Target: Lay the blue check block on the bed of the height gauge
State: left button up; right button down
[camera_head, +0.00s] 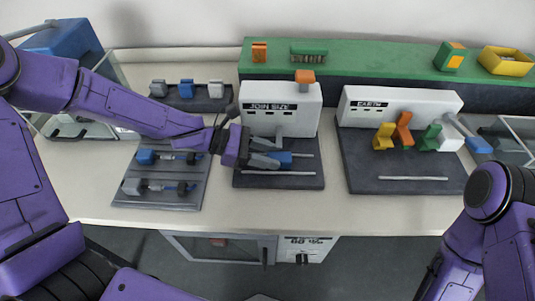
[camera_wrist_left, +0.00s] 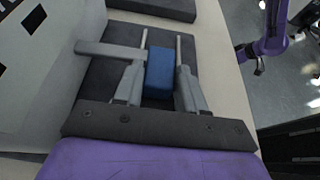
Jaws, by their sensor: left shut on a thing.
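The blue check block (camera_head: 286,159) is between the fingers of my left gripper (camera_head: 268,156). In the left wrist view the block (camera_wrist_left: 160,72) lies lengthwise between the two grey fingers (camera_wrist_left: 157,88), which are shut on it. It is over the dark bed (camera_head: 280,181) of the middle white machine (camera_head: 280,97), which I take as the height gauge, between two thin light rails. I cannot tell if the block touches the bed. My right arm is at the lower right of the head view; a dark end of it (camera_wrist_left: 257,67) shows small in the left wrist view.
A dark tray (camera_head: 160,198) with two blue-and-grey tools lies left of the bed. A second white machine (camera_head: 400,102) with coloured pieces stands to the right. A green shelf (camera_head: 380,66) runs behind. The front table strip is clear.

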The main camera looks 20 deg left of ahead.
pick_arm(q)
jog(key=shift+r, duration=0.1)
jog(key=o, duration=1.1)
jog(key=shift+c, duration=0.2)
jog(key=p+v, duration=0.2)
jog(key=v, duration=1)
jog(key=shift+p, duration=0.35)
